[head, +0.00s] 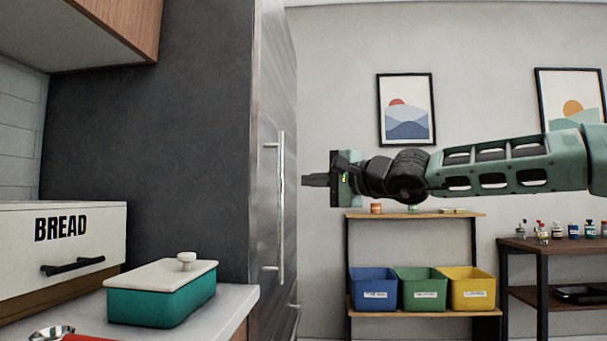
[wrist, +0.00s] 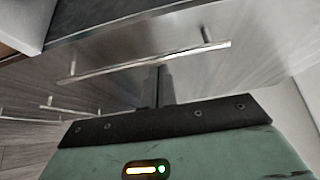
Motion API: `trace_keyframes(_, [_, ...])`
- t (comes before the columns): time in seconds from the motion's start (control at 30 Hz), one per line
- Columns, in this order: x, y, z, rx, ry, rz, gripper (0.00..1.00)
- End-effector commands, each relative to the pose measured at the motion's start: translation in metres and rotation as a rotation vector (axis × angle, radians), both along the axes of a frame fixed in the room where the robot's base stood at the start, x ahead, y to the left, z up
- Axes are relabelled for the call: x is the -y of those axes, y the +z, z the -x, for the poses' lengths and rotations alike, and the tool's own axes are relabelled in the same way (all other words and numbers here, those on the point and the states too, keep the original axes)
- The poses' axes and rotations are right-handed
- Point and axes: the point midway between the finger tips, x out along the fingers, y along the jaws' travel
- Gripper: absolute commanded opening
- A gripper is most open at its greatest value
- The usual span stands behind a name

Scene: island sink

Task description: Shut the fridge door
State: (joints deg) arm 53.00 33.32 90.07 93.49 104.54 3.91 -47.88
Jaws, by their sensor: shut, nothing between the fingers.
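The fridge stands left of centre in the head view. It has a dark grey side panel (head: 150,140) and a steel front door (head: 268,110) seen at a steep angle. A long metal handle (head: 281,210) runs upright on the door. No clear gap shows between door and body, but I cannot tell whether it is fully shut. My gripper (head: 304,181) is shut and empty, pointing left at the door front beside the handle. In the wrist view, my fingertips (wrist: 160,72) lie just below the handle bar (wrist: 120,69); I cannot tell whether they touch anything.
A counter at the lower left holds a white bread box (head: 95,232) and a teal lidded dish (head: 160,295). A shelf with blue, green and yellow bins (head: 423,290) stands by the back wall. A dark table (head: 565,244) with bottles is at the right.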

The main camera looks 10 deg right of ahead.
Motion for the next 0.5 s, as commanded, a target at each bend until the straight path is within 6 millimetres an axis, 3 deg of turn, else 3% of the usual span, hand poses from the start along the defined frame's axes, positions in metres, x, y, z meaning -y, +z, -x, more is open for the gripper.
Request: trace_keyframes(0.5, [-0.042, -0.006, 0.058, 0.002, -0.001, 0.009, 0.0])
